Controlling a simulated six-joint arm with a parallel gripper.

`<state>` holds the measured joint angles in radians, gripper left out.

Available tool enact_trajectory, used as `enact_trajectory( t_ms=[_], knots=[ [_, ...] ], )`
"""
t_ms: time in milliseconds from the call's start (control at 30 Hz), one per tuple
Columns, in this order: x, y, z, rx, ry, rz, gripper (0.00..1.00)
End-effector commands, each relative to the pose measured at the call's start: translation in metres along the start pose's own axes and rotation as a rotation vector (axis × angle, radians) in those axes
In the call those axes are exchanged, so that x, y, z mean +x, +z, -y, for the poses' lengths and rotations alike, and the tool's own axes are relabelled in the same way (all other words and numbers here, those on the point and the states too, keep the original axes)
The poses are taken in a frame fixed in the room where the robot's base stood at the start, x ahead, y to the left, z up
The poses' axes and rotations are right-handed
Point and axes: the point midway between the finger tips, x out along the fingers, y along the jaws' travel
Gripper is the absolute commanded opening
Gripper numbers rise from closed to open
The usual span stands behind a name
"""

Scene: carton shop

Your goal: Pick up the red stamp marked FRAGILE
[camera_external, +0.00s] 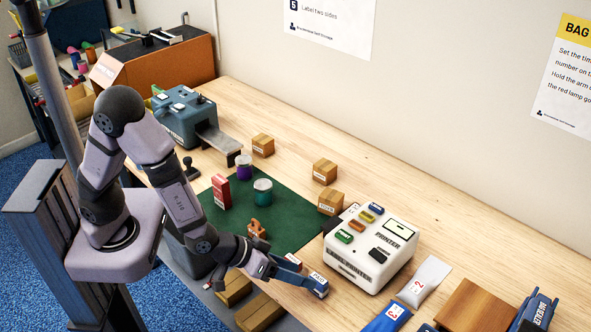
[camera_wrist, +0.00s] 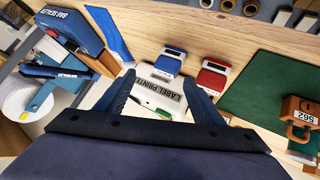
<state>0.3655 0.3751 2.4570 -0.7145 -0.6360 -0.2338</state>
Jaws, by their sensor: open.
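The red stamp (camera_external: 291,261) lies on the table just off the green mat's front corner, partly behind my gripper (camera_external: 303,280) in the external view. In the wrist view the red stamp (camera_wrist: 213,76) is right of centre, past the right fingertip; its label is too small to read. A blue stamp (camera_wrist: 171,61) lies beside it, more nearly ahead of the fingers; it also shows at the gripper's tip in the external view (camera_external: 319,286). My gripper (camera_wrist: 160,78) is open, with two dark blue fingers apart and nothing held between them.
The white label printer (camera_external: 368,250) stands right of the stamps. The green mat (camera_external: 285,205) holds an orange padlock (camera_external: 257,230), a red box (camera_external: 221,191) and jars. Small cartons (camera_external: 325,171) stand behind. Bags (camera_external: 425,281) and a blue bag sealer (camera_external: 535,312) lie at right.

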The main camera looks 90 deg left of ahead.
Motion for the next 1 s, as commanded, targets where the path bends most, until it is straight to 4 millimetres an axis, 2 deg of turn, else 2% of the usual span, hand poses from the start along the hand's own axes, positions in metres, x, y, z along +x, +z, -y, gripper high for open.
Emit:
enact_trajectory(
  t_ms=[233,433,467,533,733,1000],
  knots=[
    [0.007,-0.026,0.013,-0.064,-0.076,-0.346,0.62],
    [-0.015,-0.040,0.034,-0.030,-0.167,-0.670,0.62],
    [-0.017,-0.038,0.038,-0.011,-0.185,-0.714,0.62],
    [-0.009,-0.021,0.052,0.053,-0.246,-0.775,0.62],
    [0.012,0.006,0.069,0.177,-0.359,-0.790,0.62],
    [0.021,0.019,0.077,0.246,-0.422,-0.787,0.62]
  ],
)
